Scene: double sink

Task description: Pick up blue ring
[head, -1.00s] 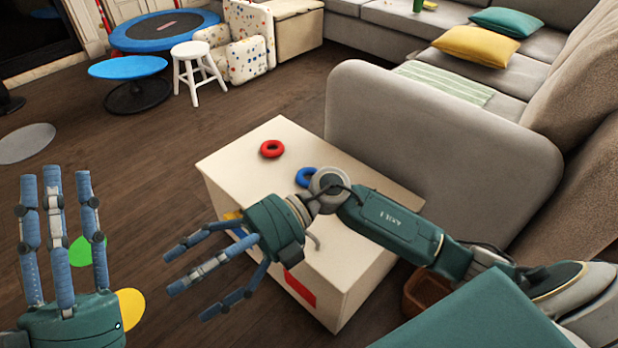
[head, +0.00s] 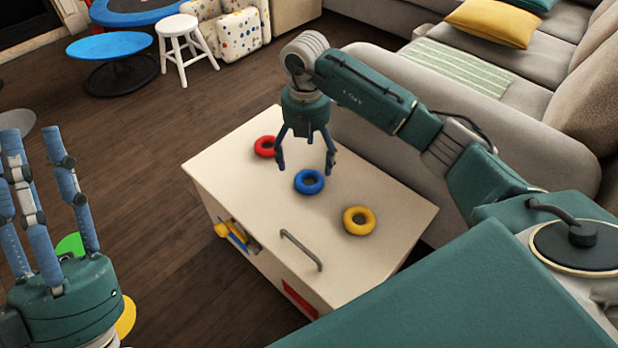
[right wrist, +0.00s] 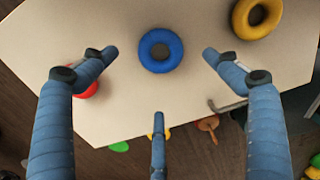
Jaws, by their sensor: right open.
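The blue ring (head: 309,170) lies flat on the cream box top, between a red and a yellow ring. It also shows in the right wrist view (right wrist: 149,51). My right gripper (head: 305,170) points down above the box, its fingers spread open and empty. In the right wrist view the blue ring lies between the spread fingers (right wrist: 160,60), a little beyond the third finger's tip. My left gripper (head: 35,190) is at the left edge, its fingers pointing up, apart and empty.
Dark wooden floor (head: 130,180) is open to the left.

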